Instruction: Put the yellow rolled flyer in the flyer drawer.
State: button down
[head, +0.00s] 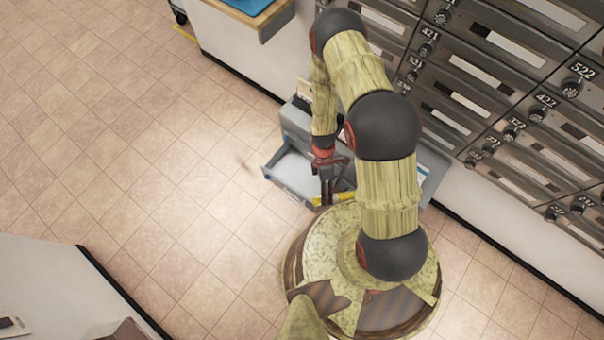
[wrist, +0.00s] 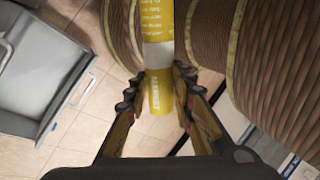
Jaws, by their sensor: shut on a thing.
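The yellow rolled flyer (wrist: 159,93) with a pale band is between the two fingers of my gripper (wrist: 157,78) in the wrist view, and the gripper is shut on it. In the head view only a short yellow piece of the flyer (head: 341,197) shows beside my gripper (head: 327,192). The grey flyer drawer (head: 283,188) is pulled open in the head view, and my gripper is over or just beside its right end; I cannot tell which. In the wrist view a grey open drawer (wrist: 48,120) is at the left, apart from the flyer, and its visible inside looks empty.
A wall of metal mailboxes (head: 470,80) with dials rises behind at the right. A counter with a wooden edge (head: 262,22) stands at the top. A white counter (head: 60,285) is at the lower left. The tiled floor (head: 130,130) left of the drawer is clear.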

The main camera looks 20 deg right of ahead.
jog(key=s+d+f+n+h, duration=0.2)
jog(key=d+f+n+h, duration=0.25)
jog(key=f+n, duration=0.35)
jog(key=n+t+h+b, duration=0.2)
jog(key=n+t+b, duration=0.5)
jog(key=n+b, duration=0.55)
send_over(303, 182)
jog(key=p, duration=0.2)
jog(key=shift+n, duration=0.95)
jog(key=shift+a+f, duration=0.1)
jog(key=shift+f, duration=13.6)
jog(key=shift+f, duration=0.6)
jog(key=c, duration=1.8)
grip_release()
